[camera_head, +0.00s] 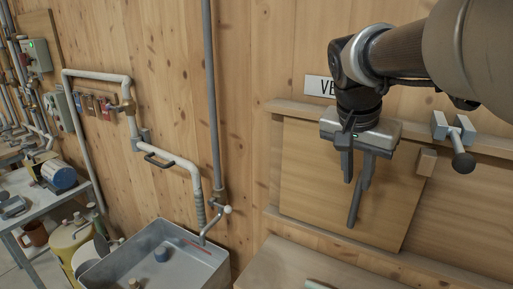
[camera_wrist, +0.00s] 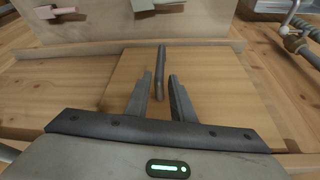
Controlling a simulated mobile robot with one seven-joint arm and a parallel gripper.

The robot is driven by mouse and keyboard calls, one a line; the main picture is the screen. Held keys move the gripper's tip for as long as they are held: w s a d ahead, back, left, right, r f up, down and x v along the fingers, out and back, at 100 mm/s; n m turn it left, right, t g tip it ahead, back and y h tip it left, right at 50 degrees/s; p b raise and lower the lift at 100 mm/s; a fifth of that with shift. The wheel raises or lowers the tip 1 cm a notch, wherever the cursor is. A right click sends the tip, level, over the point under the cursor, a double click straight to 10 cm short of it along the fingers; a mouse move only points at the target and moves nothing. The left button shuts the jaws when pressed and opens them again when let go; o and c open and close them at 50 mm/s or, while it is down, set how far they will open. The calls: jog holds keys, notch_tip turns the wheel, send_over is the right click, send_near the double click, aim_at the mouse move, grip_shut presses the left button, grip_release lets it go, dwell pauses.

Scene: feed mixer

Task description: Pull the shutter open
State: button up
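The shutter (camera_head: 305,185) is a flat, light wooden panel set between wooden rails on the wall. It also shows in the wrist view (camera_wrist: 215,85). A dark bar handle (camera_head: 354,208) stands on the panel, and it shows in the wrist view (camera_wrist: 160,62) running along the middle. My gripper (camera_head: 357,183) is in front of the panel, pointing down towards the handle. Its two fingers (camera_wrist: 160,76) are apart, one on each side of the handle, with a visible gap to it. I cannot tell how deep the handle sits between them.
A metal latch with a dark knob (camera_head: 462,160) sits on the upper rail (camera_head: 285,108) to the right. A small wooden block (camera_head: 426,161) is at the panel's right edge. A wooden ledge (camera_head: 290,265) lies below. Left are pipes (camera_head: 207,90) and a metal basin (camera_head: 150,245).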

aim_at(356, 208)
jog(key=x, duration=1.2)
jog(key=shift+f, duration=0.45)
grip_shut()
